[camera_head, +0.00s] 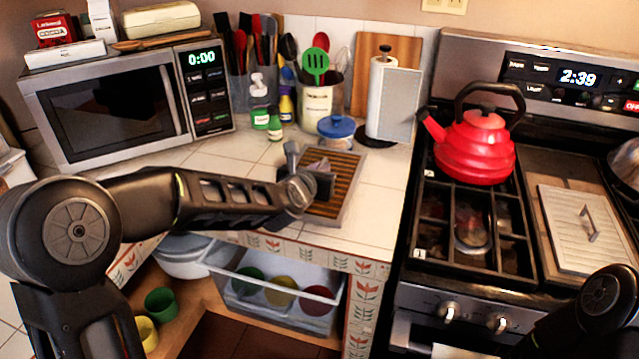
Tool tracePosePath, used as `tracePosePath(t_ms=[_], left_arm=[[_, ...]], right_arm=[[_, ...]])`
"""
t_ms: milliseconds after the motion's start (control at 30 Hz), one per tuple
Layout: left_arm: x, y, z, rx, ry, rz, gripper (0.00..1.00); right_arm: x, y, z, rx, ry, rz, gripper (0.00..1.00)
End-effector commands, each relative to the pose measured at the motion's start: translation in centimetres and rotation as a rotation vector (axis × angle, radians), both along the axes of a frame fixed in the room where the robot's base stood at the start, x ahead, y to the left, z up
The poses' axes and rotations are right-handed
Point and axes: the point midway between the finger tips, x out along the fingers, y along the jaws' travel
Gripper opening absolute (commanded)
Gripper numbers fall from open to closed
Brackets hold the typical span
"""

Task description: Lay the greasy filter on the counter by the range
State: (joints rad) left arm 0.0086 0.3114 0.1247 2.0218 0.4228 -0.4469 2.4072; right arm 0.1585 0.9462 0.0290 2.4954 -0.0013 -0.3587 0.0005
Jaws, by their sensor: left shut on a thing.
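The greasy filter (343,203) is a flat panel with brown slats and a grey metal frame. It appears to lie flat on the tiled counter (377,200), left of the range (433,275). My left gripper (318,183) is over the filter's left part and shut on it, seemingly near its handle. The gripper and wrist hide the grip and part of the filter's left side. Whether the whole underside touches the tiles cannot be told. Part of my right arm shows at the lower right, but its gripper is out of view.
A red kettle (473,147) stands on the range's back left. A pale slatted panel with a handle (577,250) lies on the range's right. An open drawer (270,310) holds cups below.

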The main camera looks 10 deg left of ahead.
Motion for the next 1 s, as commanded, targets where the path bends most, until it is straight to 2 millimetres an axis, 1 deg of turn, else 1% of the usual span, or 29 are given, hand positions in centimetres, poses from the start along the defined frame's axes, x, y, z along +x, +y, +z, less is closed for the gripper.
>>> tracePosePath(t_ms=[100,167,333,433,700,900,933,1000], left_arm=[[0.0,0.0,0.1,0.0,-0.002,0.0,0.0],[0.0,0.0,-0.3,0.001,-0.001,0.0,0.0],[0.0,-0.1,-2.5,0.0,0.003,-0.002,0.0],[0.0,0.0,-3.5,0.001,0.0,-0.001,0.0],[0.0,0.0,-3.6,-0.001,-0.003,-0.001,0.0],[0.0,0.0,-4.1,-0.001,-0.003,-0.001,0.0],[0.0,0.0,-4.0,0.0,0.0,-0.001,0.11],[0.0,0.0,-4.0,0.0,0.0,-0.001,0.17]], right_arm=[[0.0,0.0,0.0,0.0,0.0,0.0,0.36],[0.0,0.0,0.0,0.0,0.0,0.0,0.36],[0.0,0.0,-0.2,0.0,0.0,0.0,0.36],[0.0,0.0,-0.2,0.0,0.0,0.0,0.36],[0.0,0.0,-0.2,0.0,0.0,0.0,0.36],[0.0,0.0,-0.9,0.0,0.0,0.0,0.36],[0.0,0.0,-0.7,0.0,0.0,0.0,0.36],[0.0,0.0,-0.6,0.0,0.0,0.0,0.36]])
